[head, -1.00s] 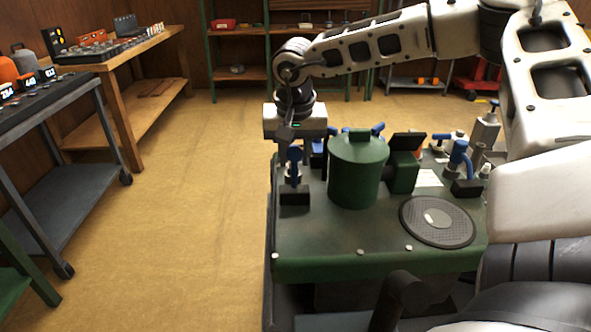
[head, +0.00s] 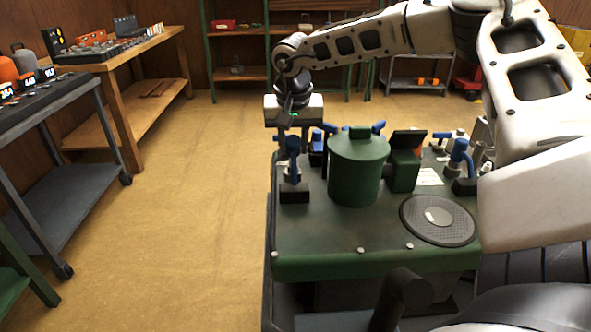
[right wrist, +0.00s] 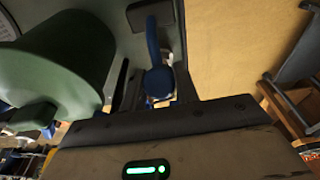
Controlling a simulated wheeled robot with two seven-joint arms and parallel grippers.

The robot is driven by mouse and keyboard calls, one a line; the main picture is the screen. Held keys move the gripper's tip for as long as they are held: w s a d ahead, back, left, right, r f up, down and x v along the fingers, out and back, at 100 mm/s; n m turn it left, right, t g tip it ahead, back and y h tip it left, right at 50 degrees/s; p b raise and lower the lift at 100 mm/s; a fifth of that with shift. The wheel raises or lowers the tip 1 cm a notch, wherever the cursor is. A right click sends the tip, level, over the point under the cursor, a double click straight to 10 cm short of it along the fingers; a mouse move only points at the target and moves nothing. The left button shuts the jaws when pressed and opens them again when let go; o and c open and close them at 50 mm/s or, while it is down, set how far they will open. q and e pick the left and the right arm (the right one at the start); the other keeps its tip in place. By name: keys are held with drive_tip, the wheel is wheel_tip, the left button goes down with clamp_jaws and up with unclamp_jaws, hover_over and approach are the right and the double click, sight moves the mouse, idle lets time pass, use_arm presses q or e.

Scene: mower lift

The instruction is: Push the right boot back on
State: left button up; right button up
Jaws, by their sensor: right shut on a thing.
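A blue boot (head: 293,145) stands upright above a black block at the left of the green engine deck (head: 330,240). My right gripper (head: 292,132) comes down from behind onto its upper part. In the right wrist view the rounded blue end of the boot (right wrist: 158,82) sits between the dark fingers, and the gripper is shut on it. A blue stem runs from there toward the black block (right wrist: 150,12). Whether the boot's lower end is seated cannot be told. Another blue boot (head: 458,152) stands at the deck's right. My left gripper is not in view.
A green canister (head: 357,172) stands close to the right of my gripper. A dark round disc (head: 437,220) lies on the deck at front right. Carts and a wooden bench (head: 150,50) line the left side. The floor (head: 190,200) left of the deck is clear.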

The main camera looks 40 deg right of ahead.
sight(293, 147)
drive_tip(key=shift+w+d+f+b, duration=0.75)
drive_tip(key=shift+w+d, duration=0.2)
drive_tip(key=shift+w, duration=0.2)
drive_tip(key=shift+w+d+f+b, duration=0.25)
drive_tip(key=shift+f+b, duration=0.15)
drive_tip(key=shift+f, duration=0.1)
drive_tip(key=shift+w+d+f+b, duration=0.25)
drive_tip(key=shift+f+b, duration=0.15)
drive_tip(key=shift+f, duration=0.1)
drive_tip(key=o, duration=0.7)
drive_tip(key=shift+f, duration=0.1)
drive_tip(key=shift+r+p, duration=1.45)
drive_tip(key=shift+r, duration=0.95)
drive_tip(key=shift+r+p, duration=0.65)
drive_tip(key=shift+r, duration=0.45)
